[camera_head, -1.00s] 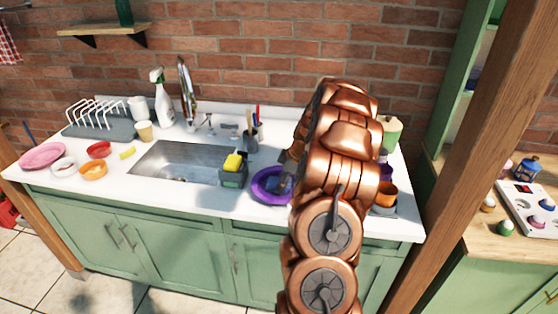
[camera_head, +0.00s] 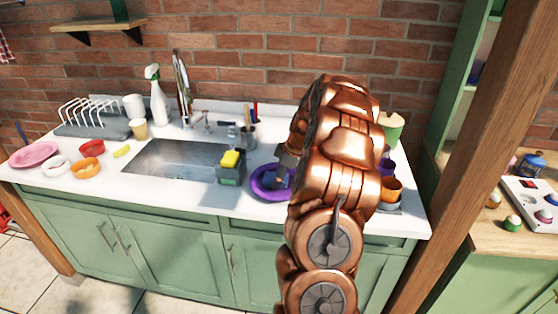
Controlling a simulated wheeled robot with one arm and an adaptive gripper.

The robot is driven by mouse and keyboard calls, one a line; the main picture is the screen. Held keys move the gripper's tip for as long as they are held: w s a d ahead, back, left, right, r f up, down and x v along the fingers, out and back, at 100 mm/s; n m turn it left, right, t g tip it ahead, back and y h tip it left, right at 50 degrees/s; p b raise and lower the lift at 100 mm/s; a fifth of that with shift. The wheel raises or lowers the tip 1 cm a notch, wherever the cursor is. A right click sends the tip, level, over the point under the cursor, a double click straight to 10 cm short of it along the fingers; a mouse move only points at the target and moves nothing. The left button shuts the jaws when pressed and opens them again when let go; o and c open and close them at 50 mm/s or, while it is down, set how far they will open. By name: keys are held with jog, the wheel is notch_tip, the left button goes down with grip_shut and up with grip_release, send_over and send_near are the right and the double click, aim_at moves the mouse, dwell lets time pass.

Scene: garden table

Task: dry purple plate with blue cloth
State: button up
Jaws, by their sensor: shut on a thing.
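The purple plate (camera_head: 261,193) lies on the white counter to the right of the sink, partly hidden by my gripper and arm. My gripper (camera_head: 281,171) is over the right part of the plate, mostly hidden behind my copper-coloured arm. It is shut on the blue cloth (camera_head: 272,182), a small patch of which shows against the plate. I cannot tell how firmly the cloth touches the plate.
A dark caddy with a yellow sponge (camera_head: 231,159) stands just left of the plate by the sink (camera_head: 175,160). A utensil holder (camera_head: 248,138) is behind. An orange cup (camera_head: 390,189) stands right of my arm. Bowls and a pink plate (camera_head: 34,154) lie far left.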

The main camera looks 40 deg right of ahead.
jog(key=shift+s+a+f+b, duration=0.15)
jog(key=shift+a+b, duration=0.25)
jog(key=shift+b, duration=0.9)
jog(key=shift+s+b, duration=0.5)
jog(key=shift+b, duration=1.15)
jog(key=shift+w+d+b, duration=0.1)
jog(key=shift+d+b, duration=0.4)
jog(key=shift+b, duration=0.4)
jog(key=shift+w+b, duration=0.45)
jog(key=shift+b, duration=0.4)
